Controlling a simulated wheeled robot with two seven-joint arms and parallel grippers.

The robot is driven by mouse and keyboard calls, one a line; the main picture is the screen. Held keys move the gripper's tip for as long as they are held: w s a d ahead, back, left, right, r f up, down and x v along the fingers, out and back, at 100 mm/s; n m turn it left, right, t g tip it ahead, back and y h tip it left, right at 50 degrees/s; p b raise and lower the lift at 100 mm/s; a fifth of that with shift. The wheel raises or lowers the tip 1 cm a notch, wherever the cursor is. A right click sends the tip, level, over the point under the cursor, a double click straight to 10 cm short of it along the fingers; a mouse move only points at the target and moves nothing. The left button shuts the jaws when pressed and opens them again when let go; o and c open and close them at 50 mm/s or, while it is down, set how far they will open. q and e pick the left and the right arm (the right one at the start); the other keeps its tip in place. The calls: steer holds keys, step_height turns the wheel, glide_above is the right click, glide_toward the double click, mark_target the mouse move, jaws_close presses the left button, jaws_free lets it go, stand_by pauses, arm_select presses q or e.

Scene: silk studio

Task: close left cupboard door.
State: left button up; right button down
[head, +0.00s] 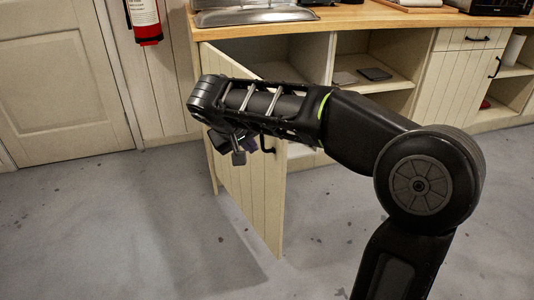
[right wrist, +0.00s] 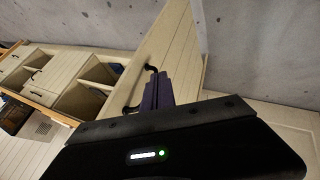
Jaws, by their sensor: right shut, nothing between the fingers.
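The left cupboard door (head: 245,190), a cream panelled door, stands open. It is hinged at the left end of the counter and swung out toward me. Its black handle (head: 268,142) is near the free edge, partly hidden by my right arm. My right gripper (head: 238,155) is shut and empty, in front of the door's outer face, left of the handle. In the right wrist view the shut fingers (right wrist: 160,90) overlap the door (right wrist: 178,50) close beside the handle (right wrist: 132,106); I cannot tell whether they touch. My left gripper is not in view.
The wooden counter (head: 370,18) runs along the back with a metal sink (head: 255,15) above the door. Open shelves (head: 375,60) hold a dark flat item (head: 375,74). A red fire extinguisher (head: 145,20) hangs at left. The grey floor (head: 110,230) around the door is clear.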

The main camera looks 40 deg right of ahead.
steer(key=shift+f, duration=0.15)
steer(key=shift+w+d+f+b, duration=0.45)
steer(key=shift+w+d+f, duration=0.1)
steer(key=shift+d+f, duration=0.85)
steer(key=shift+w+d+f+b, duration=0.5)
steer(key=shift+d+f, duration=0.7)
steer(key=shift+d, duration=0.4)
steer(key=shift+w+d+f+b, duration=0.45)
steer(key=shift+w+d+f, duration=0.1)
steer(key=shift+d+f, duration=0.85)
steer(key=shift+d+r, duration=0.1)
steer(key=shift+d, duration=0.05)
